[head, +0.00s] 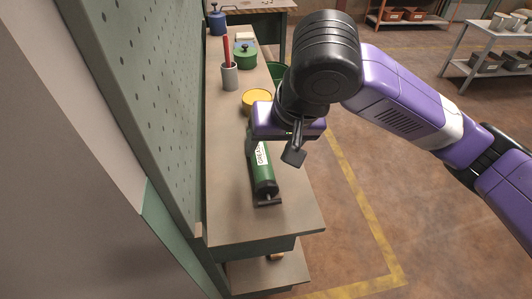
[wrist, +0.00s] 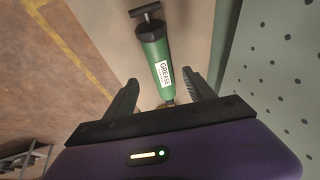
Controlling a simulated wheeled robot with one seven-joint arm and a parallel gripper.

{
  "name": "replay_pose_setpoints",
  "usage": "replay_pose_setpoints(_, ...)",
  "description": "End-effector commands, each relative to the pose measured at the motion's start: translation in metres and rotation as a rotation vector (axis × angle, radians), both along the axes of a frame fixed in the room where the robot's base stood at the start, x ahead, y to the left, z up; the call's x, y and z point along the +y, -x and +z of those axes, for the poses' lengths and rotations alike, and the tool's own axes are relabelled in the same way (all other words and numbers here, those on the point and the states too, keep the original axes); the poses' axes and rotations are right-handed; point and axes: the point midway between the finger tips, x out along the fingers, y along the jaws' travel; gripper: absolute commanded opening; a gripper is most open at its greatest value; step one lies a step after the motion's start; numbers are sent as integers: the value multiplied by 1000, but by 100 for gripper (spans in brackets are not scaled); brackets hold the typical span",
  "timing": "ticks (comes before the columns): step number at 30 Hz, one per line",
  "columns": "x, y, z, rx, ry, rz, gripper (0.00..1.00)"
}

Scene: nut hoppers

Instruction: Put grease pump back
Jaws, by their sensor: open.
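The grease pump (head: 263,175) is a green cylinder with a white GREASE label, a black cap and a black T-handle. It lies on the workbench (head: 240,222) near its front end, with the handle toward the near edge. In the wrist view the pump (wrist: 156,52) lies ahead of the fingers, and its far end dips between them. My gripper (head: 284,148) is over the pump's rear part, partly hiding it. In the wrist view my gripper (wrist: 160,90) has its two dark fingers spread apart, one on each side of the pump. I see no finger touching it.
A green pegboard wall (head: 150,110) runs along the bench's left side. Behind the pump stand a yellow round tin (head: 257,97), a grey cup (head: 229,76) with a red stick, a green pot (head: 245,56) and a blue can (head: 216,22). Open floor (head: 350,165) lies to the right.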

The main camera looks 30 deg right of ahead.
Motion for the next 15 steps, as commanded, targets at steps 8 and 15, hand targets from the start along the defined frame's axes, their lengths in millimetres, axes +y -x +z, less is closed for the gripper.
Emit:
replay_pose_setpoints(8, 0, 15, 34, -1, 0, 1, 63)
replay_pose_setpoints(15, -1, 17, 38, -1, 0, 0, 63)
